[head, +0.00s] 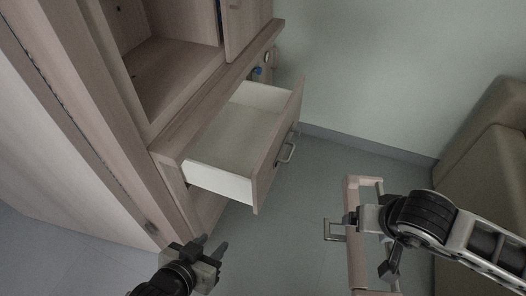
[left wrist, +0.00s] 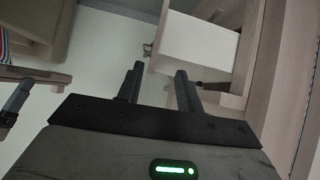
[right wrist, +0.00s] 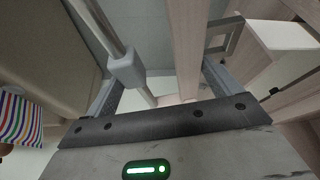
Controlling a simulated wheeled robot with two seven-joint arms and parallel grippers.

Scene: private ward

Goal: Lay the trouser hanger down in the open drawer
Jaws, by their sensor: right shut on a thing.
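The trouser hanger (head: 353,262) has a pale wooden bar and a square metal hook. My right gripper (head: 360,219) is shut on it and holds it to the right of the drawer, apart from it. The hanger's wooden bar (right wrist: 186,45) also shows in the right wrist view. The open drawer (head: 232,137) is pale inside, looks empty and is pulled out from the wooden cabinet. Its white side (left wrist: 195,46) shows in the left wrist view. My left gripper (head: 213,248) is open and empty, below the drawer in the picture; its two fingers stand apart in the left wrist view (left wrist: 158,88).
The wooden cabinet (head: 180,70) has an open compartment above the drawer. A metal handle (head: 286,151) sticks out from the drawer front. A brown padded seat (head: 488,145) stands at the right by the pale wall. Clear floor (head: 300,190) lies between drawer and hanger.

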